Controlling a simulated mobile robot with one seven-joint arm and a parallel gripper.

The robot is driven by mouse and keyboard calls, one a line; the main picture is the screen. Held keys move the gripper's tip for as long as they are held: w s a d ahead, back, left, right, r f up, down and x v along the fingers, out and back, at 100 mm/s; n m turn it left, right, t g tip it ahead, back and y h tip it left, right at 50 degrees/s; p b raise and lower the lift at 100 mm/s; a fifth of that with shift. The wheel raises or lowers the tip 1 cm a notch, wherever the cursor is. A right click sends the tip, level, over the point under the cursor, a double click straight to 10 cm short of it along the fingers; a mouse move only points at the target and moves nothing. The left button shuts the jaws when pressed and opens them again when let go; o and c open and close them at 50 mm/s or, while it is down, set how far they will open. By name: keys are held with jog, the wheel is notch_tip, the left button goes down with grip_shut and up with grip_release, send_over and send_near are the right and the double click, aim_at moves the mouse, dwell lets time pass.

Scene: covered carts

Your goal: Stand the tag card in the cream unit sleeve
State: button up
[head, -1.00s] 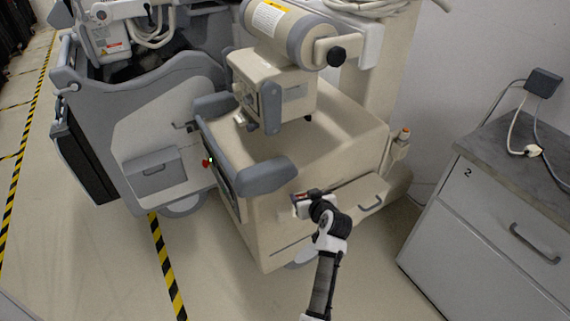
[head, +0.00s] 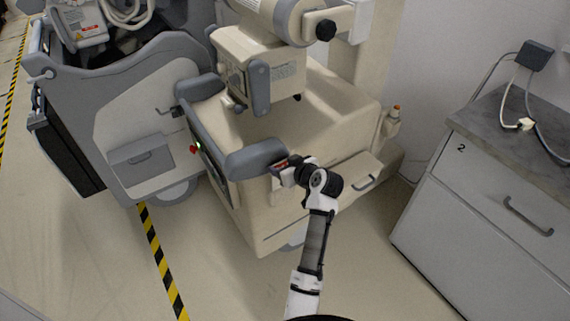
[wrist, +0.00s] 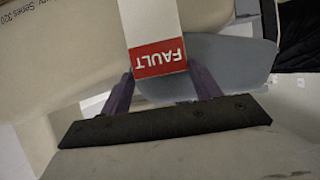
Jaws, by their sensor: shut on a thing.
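The tag card (wrist: 153,28) is white with a red band reading FAULT, upside down in the wrist view. My gripper (wrist: 160,82) is shut on it, with a dark finger at each side of the red end. In the head view my gripper (head: 283,168) is beside the right end of the cream unit's grey bumper handle, with a bit of the card's red (head: 278,166) showing. The cream unit (head: 285,135) stands in the middle. A pale patch on its side below my gripper may be the sleeve, but I cannot tell.
The grey bumper handle (head: 255,159) is close to my gripper and lies behind the card in the wrist view (wrist: 235,58). A grey-and-white cart (head: 140,115) stands at left. A grey drawer cabinet (head: 480,215) stands at right. Open floor lies in front.

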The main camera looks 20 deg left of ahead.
jog(key=shift+f+b, duration=1.85)
jog(key=shift+f, duration=0.9)
jog(key=o, duration=1.3)
jog(key=b+v, duration=0.1)
jog(key=v, duration=1.2)
jog(key=shift+s+d+r+b, duration=0.15)
jog(key=shift+d+r+b, duration=0.05)
jog(key=shift+d+b, duration=0.1)
